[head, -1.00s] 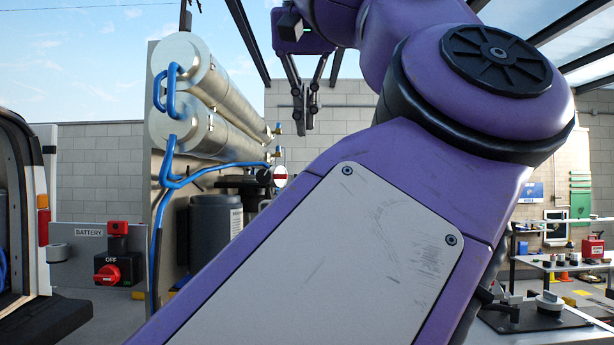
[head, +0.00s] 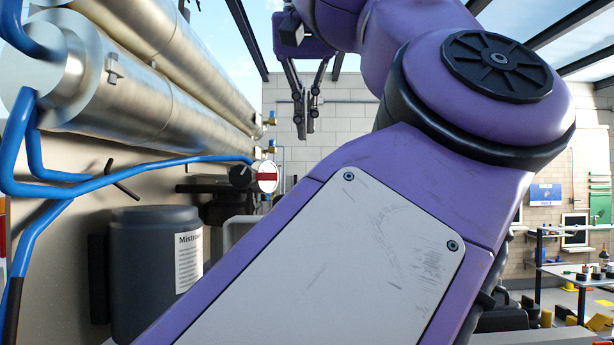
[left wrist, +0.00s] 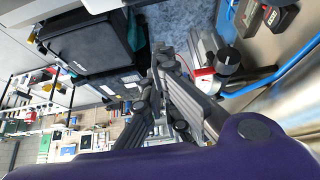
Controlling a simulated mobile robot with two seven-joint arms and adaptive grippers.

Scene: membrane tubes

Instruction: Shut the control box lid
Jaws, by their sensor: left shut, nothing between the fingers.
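My left gripper (head: 306,118) hangs with its fingers pointing down near the top middle of the head view. It is shut and empty, in front of the block wall. It also shows in the left wrist view (left wrist: 168,62). I cannot make out the control box or its lid for sure. A pale grey box-like shape (head: 238,230) shows beside the dark canister, partly hidden by my arm; I cannot tell what it is. My right gripper is not in view.
Large metal membrane tubes (head: 130,75) with blue hoses (head: 45,235) fill the left side. A workbench (head: 575,275) stands far right. My arm hides the middle.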

